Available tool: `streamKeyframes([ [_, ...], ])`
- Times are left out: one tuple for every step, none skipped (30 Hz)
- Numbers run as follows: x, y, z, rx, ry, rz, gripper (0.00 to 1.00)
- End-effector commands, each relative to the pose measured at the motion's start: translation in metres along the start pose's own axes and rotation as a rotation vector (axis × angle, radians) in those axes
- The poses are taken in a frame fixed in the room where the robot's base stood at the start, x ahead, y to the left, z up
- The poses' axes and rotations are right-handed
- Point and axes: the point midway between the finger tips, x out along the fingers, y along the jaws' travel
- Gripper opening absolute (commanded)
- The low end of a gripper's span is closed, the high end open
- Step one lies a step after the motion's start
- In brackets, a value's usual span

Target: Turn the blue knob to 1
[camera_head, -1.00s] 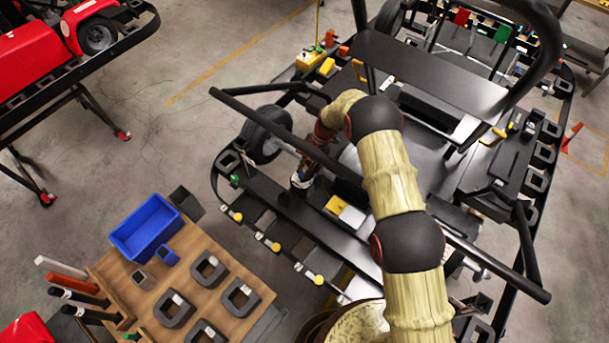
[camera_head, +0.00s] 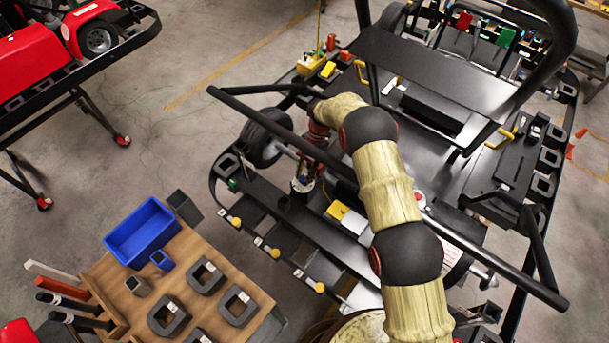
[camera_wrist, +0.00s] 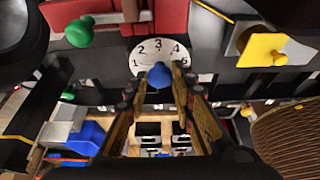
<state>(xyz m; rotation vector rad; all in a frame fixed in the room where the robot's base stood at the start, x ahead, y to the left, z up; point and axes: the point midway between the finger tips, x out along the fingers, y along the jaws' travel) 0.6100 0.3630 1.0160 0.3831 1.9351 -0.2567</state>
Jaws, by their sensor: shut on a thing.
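The blue knob (camera_wrist: 158,75) shows in the wrist view at the lower edge of a white dial (camera_wrist: 153,52) printed with numbers 1 to 5, with 1 at the left and 5 at the right. My gripper (camera_wrist: 160,83) is shut on the knob, with a finger on each side of it. The fingers cover the knob's lower part, and I cannot tell which number it points to. In the head view my gripper (camera_head: 303,187) is small and low over the near left part of the black kart frame, and the dial cannot be made out there.
A green knob (camera_wrist: 80,31) and a yellow knob (camera_wrist: 264,50) flank the dial. A black bar (camera_head: 285,135) of the kart runs close beside my arm. A wooden table (camera_head: 233,270) with a blue bin (camera_head: 143,232) and dark blocks stands at lower left.

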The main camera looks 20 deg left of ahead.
Motion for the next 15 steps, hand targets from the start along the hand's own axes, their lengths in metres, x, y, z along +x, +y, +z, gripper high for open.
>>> streamKeyframes([
  [-0.0008,0.0008,-0.0002,0.000,-0.001,0.001,0.00],
  [-0.0008,0.0008,-0.0002,0.000,-0.001,0.001,0.00],
  [-0.0008,0.0008,-0.0002,0.000,-0.001,0.002,0.00],
  [-0.0008,0.0008,-0.0002,0.000,-0.001,0.002,0.00],
  [-0.0008,0.0008,-0.0002,0.000,-0.001,0.002,0.25],
  [-0.0008,0.0008,-0.0002,0.000,0.000,0.002,0.28],
  [-0.0008,0.0008,-0.0002,0.000,0.000,0.002,0.29],
  [-0.0008,0.0008,-0.0002,0.000,-0.001,0.002,0.31],
  [-0.0007,0.0007,-0.0002,0.000,0.000,0.002,0.33],
  [-0.0006,0.0006,-0.0001,0.001,0.000,0.001,0.35],
  [-0.0006,0.0006,-0.0001,0.001,0.000,0.001,0.37],
  [-0.0005,0.0005,-0.0001,0.001,0.000,0.001,0.39],
  [-0.0004,0.0004,-0.0001,0.001,0.000,0.001,0.41],
  [-0.0004,0.0004,-0.0001,0.001,0.000,0.001,0.42],
  [-0.0003,0.0003,-0.0001,0.001,0.000,0.001,0.43],
])
